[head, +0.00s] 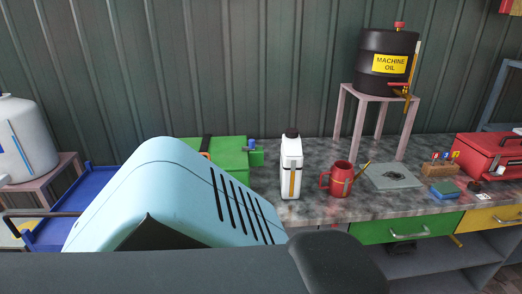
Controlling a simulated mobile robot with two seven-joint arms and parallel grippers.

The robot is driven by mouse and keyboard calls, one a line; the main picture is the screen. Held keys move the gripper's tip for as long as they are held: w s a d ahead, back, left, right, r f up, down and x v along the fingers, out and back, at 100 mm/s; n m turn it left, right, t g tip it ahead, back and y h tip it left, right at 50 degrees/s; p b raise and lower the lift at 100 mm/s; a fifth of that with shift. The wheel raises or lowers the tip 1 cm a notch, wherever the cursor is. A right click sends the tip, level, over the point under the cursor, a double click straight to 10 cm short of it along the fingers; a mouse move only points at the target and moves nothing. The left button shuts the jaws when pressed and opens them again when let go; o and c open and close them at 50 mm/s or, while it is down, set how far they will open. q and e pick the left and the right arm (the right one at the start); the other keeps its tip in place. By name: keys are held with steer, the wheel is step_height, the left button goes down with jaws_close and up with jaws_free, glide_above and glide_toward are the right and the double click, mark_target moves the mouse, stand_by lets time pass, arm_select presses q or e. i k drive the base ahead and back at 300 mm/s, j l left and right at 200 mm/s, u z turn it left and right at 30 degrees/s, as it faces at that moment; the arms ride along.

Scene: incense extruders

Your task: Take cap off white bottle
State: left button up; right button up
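The white bottle (291,172) stands upright on the grey worktop, in the middle of the head view. Its black cap (291,133) is on top. An orange-brown strip runs down the bottle's front. No gripper shows in the head view, so neither gripper's place relative to the bottle can be seen. Nothing touches the bottle's cap.
A red can (341,181) stands just right of the bottle, and a green box (228,155) to its left. A black oil barrel (386,62) sits on a pink stand (373,100). A light-blue vented casing (180,190) blocks the lower left.

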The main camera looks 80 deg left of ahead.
mark_target(291, 168)
steer(key=u, duration=2.2)
steer(key=l+u, duration=0.2)
steer(key=u, duration=0.6)
steer(key=l+u, duration=0.3)
steer(key=l, duration=0.15)
steer(key=l+u, duration=0.3)
steer(key=l, duration=0.15)
steer(key=k+l, duration=0.1)
steer(key=l, duration=0.2)
steer(key=l+u, duration=0.1)
steer(key=l, duration=0.2)
steer(key=k+l, duration=0.15)
steer(key=l, duration=0.15)
steer(key=u, duration=0.05)
